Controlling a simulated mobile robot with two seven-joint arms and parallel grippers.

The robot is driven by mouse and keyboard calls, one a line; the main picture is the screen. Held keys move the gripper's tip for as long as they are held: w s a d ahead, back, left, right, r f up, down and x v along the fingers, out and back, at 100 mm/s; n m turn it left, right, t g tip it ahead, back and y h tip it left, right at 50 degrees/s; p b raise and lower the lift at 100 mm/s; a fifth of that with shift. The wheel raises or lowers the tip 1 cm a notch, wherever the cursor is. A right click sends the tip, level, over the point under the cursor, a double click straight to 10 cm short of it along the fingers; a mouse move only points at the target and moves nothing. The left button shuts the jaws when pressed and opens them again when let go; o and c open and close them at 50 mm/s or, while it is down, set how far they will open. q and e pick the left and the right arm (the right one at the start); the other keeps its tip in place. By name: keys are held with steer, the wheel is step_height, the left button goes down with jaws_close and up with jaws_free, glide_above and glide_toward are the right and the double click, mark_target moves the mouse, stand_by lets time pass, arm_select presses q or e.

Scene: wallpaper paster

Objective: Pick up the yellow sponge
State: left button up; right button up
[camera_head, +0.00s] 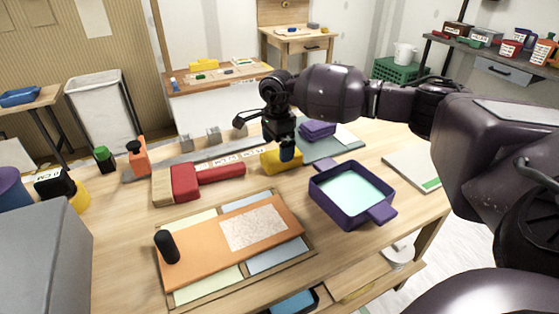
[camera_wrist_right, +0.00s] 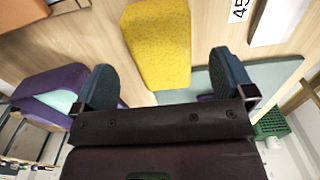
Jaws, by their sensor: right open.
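The yellow sponge (camera_head: 272,161) lies on the wooden table, partly hidden behind my right gripper in the head view. In the right wrist view the sponge (camera_wrist_right: 159,45) lies on the wood, ahead of the fingers. My right gripper (camera_head: 287,151) is open and comes down from above at the sponge's right end. In the right wrist view its two dark fingers (camera_wrist_right: 167,84) are spread wide, with the sponge's near end between their lines and nothing gripped. My left gripper is not in view.
A purple tray (camera_head: 382,215) with pale liquid stands right of the sponge. A purple cloth-like block (camera_head: 317,129) lies on a grey-green mat (camera_head: 345,150) behind. A red-handled brush (camera_head: 186,183) lies left, and an orange board (camera_head: 196,251) lies in front.

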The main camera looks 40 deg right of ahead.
steer(key=f+b, duration=0.1)
steer(key=f, duration=0.4)
steer(key=shift+d+f, duration=0.2)
steer(key=shift+f, duration=0.15)
steer(key=c, duration=1)
arm_select(q)
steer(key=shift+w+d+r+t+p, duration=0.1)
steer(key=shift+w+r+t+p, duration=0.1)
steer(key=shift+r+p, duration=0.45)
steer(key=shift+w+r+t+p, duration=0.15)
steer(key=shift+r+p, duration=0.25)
steer(key=shift+p, duration=0.45)
arm_select(e)
step_height(320, 180, up, 20)
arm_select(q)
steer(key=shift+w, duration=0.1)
